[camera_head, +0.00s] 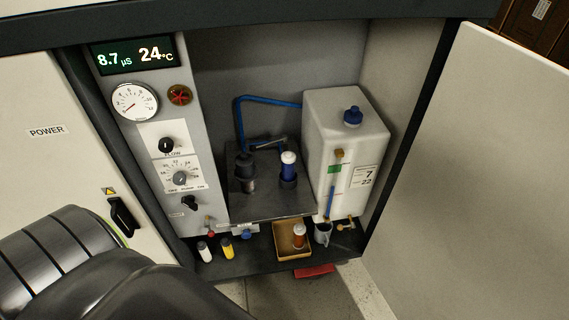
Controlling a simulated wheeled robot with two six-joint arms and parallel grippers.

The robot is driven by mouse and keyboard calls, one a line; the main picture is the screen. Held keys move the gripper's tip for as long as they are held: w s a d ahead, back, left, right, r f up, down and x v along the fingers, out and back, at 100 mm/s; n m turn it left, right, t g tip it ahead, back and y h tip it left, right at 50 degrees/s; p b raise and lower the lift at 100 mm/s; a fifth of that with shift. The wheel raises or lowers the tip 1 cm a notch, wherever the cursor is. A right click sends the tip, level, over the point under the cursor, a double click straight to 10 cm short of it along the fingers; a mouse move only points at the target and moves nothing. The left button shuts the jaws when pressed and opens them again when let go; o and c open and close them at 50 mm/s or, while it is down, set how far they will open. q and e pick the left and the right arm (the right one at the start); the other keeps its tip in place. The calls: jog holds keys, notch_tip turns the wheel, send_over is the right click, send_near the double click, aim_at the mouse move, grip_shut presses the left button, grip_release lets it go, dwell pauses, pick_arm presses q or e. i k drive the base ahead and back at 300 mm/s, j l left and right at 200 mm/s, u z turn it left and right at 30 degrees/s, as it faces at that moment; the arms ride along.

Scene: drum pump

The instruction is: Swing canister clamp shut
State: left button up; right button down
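A canister with a white top and blue body (288,165) stands upright on the dark metal shelf (262,207) inside the open cabinet. A dark blue band or holder (287,181) is around its lower part. A grey bar like a lever (268,143) lies behind it, to the left. A dark-topped cylinder (245,168) stands on the shelf to the left. The clamp is too small to tell clearly, or whether it is open or shut. Neither gripper shows; dark links of my own arm fill the lower left.
A white tank (342,130) with a blue cap stands right of the shelf. A control panel (165,130) with gauge and knobs is on the left. Below are small bottles and an ochre tray (281,252) holding an orange-and-white canister (299,236). The open door (480,180) bounds the right.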

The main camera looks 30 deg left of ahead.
aim_at(252, 148)
jog(key=j+u, duration=0.1)
jog(key=u, duration=1.7)
jog(key=i+j, duration=0.2)
jog(key=i, duration=0.35)
